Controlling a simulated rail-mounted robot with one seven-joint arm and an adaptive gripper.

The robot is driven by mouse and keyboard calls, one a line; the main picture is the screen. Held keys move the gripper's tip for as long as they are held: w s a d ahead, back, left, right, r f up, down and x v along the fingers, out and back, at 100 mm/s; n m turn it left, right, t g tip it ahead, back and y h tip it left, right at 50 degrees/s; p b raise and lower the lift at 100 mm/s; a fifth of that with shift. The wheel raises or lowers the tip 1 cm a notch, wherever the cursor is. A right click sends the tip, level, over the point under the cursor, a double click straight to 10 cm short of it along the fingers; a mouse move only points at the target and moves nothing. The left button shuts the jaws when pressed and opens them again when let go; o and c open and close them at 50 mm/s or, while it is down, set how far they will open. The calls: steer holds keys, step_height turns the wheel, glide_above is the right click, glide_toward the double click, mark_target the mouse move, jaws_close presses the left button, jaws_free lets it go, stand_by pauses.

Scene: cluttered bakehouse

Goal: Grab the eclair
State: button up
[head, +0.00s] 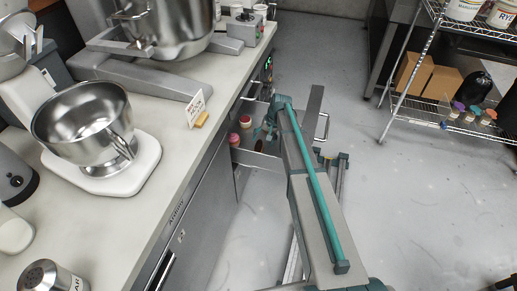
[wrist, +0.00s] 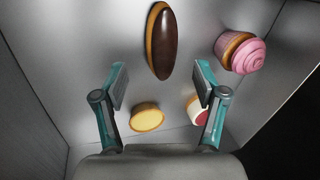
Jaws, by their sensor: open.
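The eclair (wrist: 161,42) is a long brown pastry with a dark chocolate top, lying on the metal drawer floor in the wrist view. It lies lengthwise, near the top of that picture. My gripper (wrist: 160,80) is open and empty, with its two fingers apart below the eclair in the picture. In the head view, my arm reaches into the open drawer (head: 262,160) beneath the counter.
A pink-topped cupcake (wrist: 241,52) is right of the eclair. A round yellow tart (wrist: 147,117) and a red-and-white pastry (wrist: 197,110) lie near my fingers. Metal drawer walls stand close on the sides. A steel mixing bowl (head: 82,120) is on the counter.

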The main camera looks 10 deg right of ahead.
mark_target(260, 146)
steer(key=shift+x, duration=2.7)
steer(key=shift+s+a, duration=0.15)
steer(key=c, duration=0.8)
